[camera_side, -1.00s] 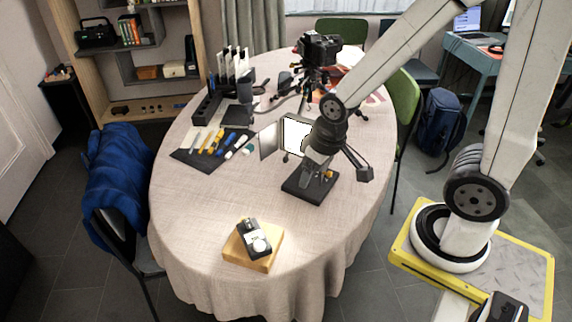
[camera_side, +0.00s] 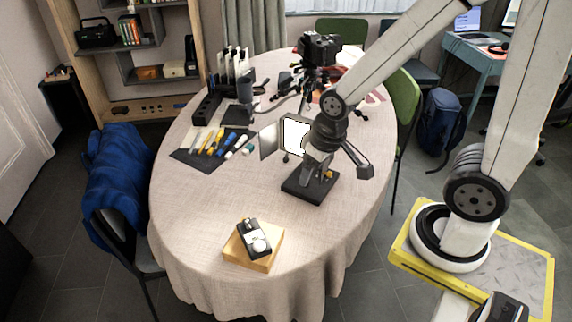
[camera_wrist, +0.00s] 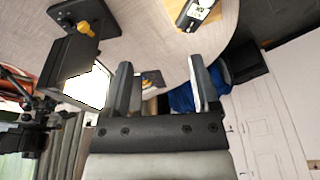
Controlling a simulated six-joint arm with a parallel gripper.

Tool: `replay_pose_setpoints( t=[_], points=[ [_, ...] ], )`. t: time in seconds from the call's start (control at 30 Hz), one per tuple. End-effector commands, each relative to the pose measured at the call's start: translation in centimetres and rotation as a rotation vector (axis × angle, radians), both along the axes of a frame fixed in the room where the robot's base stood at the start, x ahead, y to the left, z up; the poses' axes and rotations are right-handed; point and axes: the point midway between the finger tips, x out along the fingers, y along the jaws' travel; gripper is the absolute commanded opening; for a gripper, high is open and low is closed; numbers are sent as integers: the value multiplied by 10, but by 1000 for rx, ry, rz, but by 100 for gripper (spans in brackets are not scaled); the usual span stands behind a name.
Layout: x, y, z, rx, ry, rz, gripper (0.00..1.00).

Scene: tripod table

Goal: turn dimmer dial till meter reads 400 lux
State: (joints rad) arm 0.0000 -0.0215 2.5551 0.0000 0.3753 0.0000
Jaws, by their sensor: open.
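The lamp is a bright square panel (camera_side: 296,135) on a black base (camera_side: 303,190), standing on the table. A small yellow dial (camera_side: 329,174) sits at the base; it also shows in the wrist view (camera_wrist: 88,28). The light meter (camera_side: 254,238) is a dark device with a pale round sensor, lying on a wooden block (camera_side: 268,263); its reading is too small to read. My gripper (camera_wrist: 160,82) is open and empty, with the dial and panel to the left of its fingers in the wrist view. In the side view my wrist hangs above the base and hides part of the panel.
A dark mat (camera_side: 188,157) with several pens and tools lies left of the lamp. A camera on a tripod (camera_side: 318,47) stands behind. A blue jacket (camera_side: 118,185) hangs on a chair at left. The tabletop between lamp and meter is clear.

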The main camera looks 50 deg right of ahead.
Motion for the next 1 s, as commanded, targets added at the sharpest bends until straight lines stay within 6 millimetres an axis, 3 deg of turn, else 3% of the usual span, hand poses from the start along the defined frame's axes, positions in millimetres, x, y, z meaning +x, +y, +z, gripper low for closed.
replay_pose_setpoints(
  t=[0.5, 1.0],
  points=[
    [0, 0, 45, 0, -3, 0, 77],
    [29, -39, 48, 130, 40, -484, 77]
  ],
)
